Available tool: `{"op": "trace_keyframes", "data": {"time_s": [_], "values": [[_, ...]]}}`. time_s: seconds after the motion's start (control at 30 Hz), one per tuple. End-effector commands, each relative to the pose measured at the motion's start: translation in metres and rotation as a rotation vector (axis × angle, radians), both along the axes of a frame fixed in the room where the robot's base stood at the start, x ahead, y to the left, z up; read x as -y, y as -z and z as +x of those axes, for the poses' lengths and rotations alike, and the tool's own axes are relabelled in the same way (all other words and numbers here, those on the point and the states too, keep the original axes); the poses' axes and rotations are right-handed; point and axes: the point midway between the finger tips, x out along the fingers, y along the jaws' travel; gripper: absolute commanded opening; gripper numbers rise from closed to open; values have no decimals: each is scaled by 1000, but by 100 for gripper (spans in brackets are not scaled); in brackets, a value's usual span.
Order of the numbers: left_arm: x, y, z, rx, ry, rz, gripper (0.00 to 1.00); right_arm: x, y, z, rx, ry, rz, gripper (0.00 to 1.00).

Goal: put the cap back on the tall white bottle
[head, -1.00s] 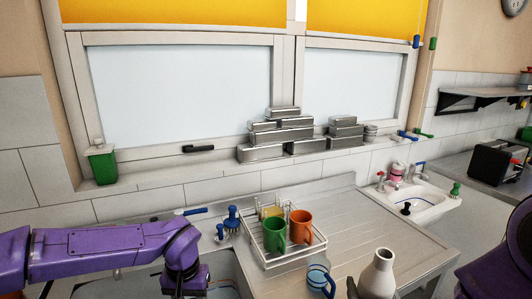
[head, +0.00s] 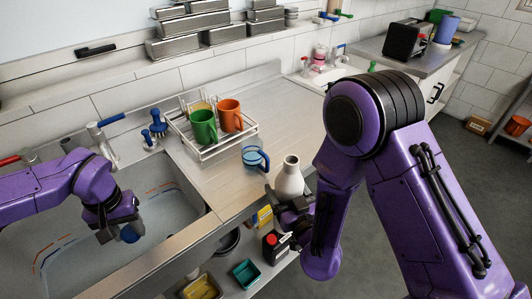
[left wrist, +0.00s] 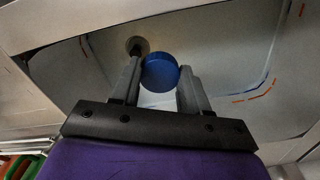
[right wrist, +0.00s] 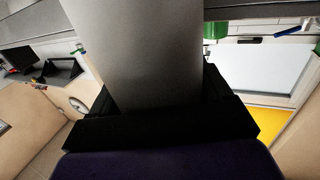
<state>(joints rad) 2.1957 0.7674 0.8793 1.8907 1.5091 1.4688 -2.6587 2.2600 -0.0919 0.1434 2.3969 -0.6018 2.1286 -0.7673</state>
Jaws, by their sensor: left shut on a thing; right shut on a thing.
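The tall white bottle (head: 289,180) stands upright near the front edge of the steel counter, its neck bare at the top. My right gripper (head: 292,204) is shut on the bottle, low on its body. In the right wrist view the bottle (right wrist: 150,50) fills the space between the fingers. My left gripper (head: 118,233) is over the sink and shut on a round blue cap (head: 129,234). The cap (left wrist: 160,72) shows between the fingertips in the left wrist view. The cap is apart from the bottle, to its left.
A wire rack (head: 205,140) with a green mug (head: 203,126) and an orange mug (head: 229,115) stands behind the bottle. A clear blue-handled mug (head: 254,157) is close behind it, to the left. The sink basin (head: 65,215) is at left. Bins sit on a shelf below.

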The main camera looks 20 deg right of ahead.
Motion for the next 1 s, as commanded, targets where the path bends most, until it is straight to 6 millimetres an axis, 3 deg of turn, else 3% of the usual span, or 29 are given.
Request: {"op": "trace_keyframes", "data": {"time_s": [0.5, 1.0], "values": [[0, 0, 0, 0, 0, 0, 17, -53, 18, -18, -2, -564, 0, 22], [0, 0, 0, 0, 0, 0, 17, -63, 20, -21, -1, -671, 1, 22]]}}
